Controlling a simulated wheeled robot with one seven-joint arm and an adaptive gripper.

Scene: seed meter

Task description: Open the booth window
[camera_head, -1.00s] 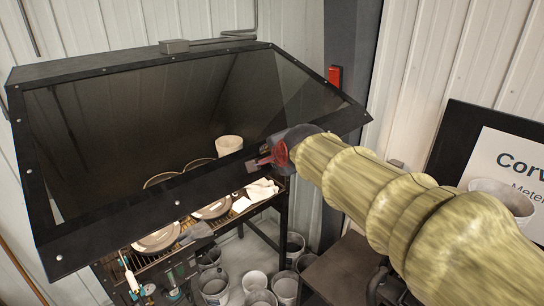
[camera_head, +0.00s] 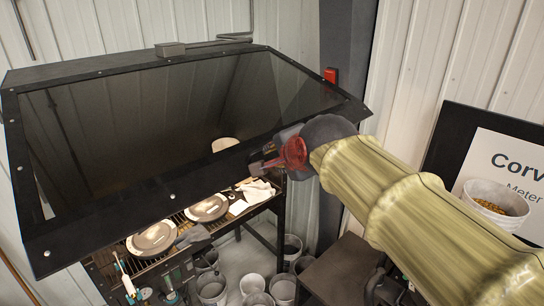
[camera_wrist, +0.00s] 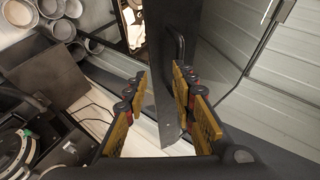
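The booth window is a dark glass pane in a black screwed frame (camera_head: 172,197), sloping across the front of the booth in the head view. Its lower edge stands out above the bench, with a gap beneath. My gripper (camera_head: 272,163) is at the right part of the lower bar, partly hidden by my wrist. In the wrist view my gripper (camera_wrist: 160,105) has its two yellow-padded fingers well apart. The black frame bar shows beyond and between them. A thin black handle (camera_wrist: 179,48) on the bar lies just past the right finger. No grip on it shows.
Plates (camera_head: 153,238), a glove and a white cloth (camera_head: 256,191) lie on the rack under the window. Several buckets (camera_head: 254,284) stand on the floor below. A bucket of seed (camera_head: 496,204) stands right, before a sign (camera_head: 507,165).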

